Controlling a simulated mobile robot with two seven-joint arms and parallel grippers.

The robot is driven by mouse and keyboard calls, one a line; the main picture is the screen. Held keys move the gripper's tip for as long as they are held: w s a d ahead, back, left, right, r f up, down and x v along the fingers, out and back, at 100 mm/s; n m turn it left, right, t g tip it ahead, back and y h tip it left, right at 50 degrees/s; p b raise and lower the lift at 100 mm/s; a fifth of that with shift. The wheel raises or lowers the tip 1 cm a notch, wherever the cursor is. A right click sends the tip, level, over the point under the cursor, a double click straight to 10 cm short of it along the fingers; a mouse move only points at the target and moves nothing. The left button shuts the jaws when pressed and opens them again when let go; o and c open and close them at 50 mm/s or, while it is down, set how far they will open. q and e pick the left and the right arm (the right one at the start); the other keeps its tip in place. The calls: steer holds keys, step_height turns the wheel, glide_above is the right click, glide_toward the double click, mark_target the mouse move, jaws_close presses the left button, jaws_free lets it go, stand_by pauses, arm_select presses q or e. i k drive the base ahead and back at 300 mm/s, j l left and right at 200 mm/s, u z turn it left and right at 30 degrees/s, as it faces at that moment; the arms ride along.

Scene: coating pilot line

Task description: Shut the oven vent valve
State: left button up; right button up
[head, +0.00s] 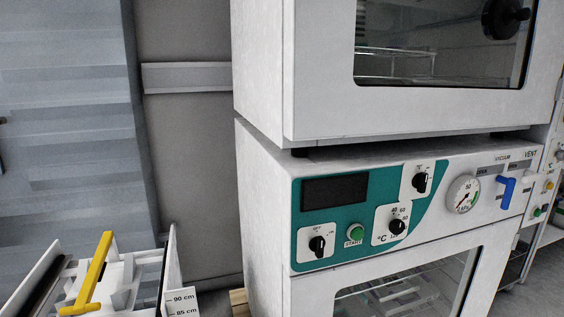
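The oven (265,200) is a white cabinet with a teal control panel, standing in the middle and right of the head view. At the right end of its panel is the word VENT, with a small pale handle (533,178) below it that looks like the vent valve. It is too small to tell which way it is turned. Left of it is a blue lever handle (506,189) under a label that seems to read VACUUM, with OPEN marks nearby. Neither of my grippers is in view.
A round pressure gauge (463,194) and black knobs (397,226) are on the same panel. A second white oven (262,70) stands on top. A pale apparatus with a yellow bar (92,277) is at lower left. Shelving (553,200) stands at the right edge.

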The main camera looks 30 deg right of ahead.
mark_target(528, 177)
steer(key=z, duration=2.2)
